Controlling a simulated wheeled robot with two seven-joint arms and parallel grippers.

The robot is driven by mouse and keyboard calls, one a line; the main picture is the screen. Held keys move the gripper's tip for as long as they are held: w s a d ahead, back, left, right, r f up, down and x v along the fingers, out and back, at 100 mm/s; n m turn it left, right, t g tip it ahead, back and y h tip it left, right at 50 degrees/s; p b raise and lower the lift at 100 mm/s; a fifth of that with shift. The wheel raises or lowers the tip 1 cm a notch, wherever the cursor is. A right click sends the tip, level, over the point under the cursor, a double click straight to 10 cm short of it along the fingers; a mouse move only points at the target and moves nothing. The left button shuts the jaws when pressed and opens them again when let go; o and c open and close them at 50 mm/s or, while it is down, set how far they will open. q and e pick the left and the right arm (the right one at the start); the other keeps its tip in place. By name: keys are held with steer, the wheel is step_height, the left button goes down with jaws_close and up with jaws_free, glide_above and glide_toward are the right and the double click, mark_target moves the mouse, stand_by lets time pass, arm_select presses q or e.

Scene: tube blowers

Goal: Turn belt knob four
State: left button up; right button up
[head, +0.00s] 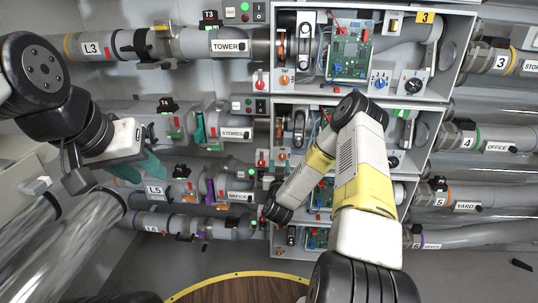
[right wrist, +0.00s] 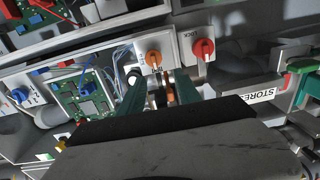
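The orange knob (head: 283,156) of the fourth unit is on a pale panel beside a red knob (head: 261,157), below the STORES pipe label (head: 235,133). In the right wrist view, which looks upside down, the orange knob (right wrist: 153,58) and the red knob (right wrist: 203,48) are near the top middle. My right gripper (right wrist: 160,84) is open, its two green fingers apart, with the orange knob just past the tips and not between them. In the head view its fingers are hidden or too small to make out. My left gripper (head: 140,166) has teal fingers and is far left of the knob.
A green circuit board (head: 350,48) and a similar orange knob (head: 285,80) belong to the unit above. Pipes with labels such as OFFICE (head: 497,147) run on both sides. A round wooden top (head: 240,290) is at the bottom. My right arm covers part of the units.

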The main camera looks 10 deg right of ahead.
mark_target(282, 156)
steer(key=shift+m+h, duration=0.3)
steer(key=x, duration=0.7)
steer(key=shift+d+f, duration=0.25)
steer(key=shift+f, duration=0.15)
jaws_close()
